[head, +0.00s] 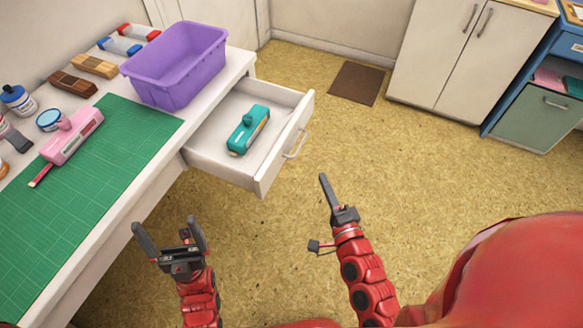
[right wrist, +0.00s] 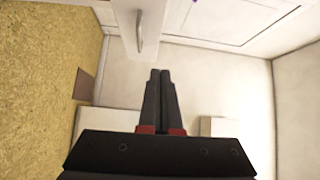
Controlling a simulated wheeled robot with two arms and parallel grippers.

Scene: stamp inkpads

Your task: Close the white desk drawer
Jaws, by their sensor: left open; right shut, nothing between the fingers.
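The white desk drawer (head: 220,152) is pulled out from the desk in the head view. A teal stapler-like object (head: 248,130) lies inside it. A curved handle (head: 295,143) is on the drawer's front panel. In the right wrist view the drawer front (right wrist: 129,32) and its handle (right wrist: 139,32) show at the top. My right gripper (head: 325,178) is shut and empty, apart from the drawer front, to its lower right in the head view; it also shows in the right wrist view (right wrist: 160,75). My left gripper (head: 167,222) is open and empty, below the drawer near the desk's edge.
On the desk, a purple bin (head: 175,65) stands near the drawer side. A green cutting mat (head: 85,175) holds a pink stapler-like object (head: 72,137). White cabinets (head: 465,50) and a brown mat (head: 357,83) are at the back. The floor right of the drawer is clear.

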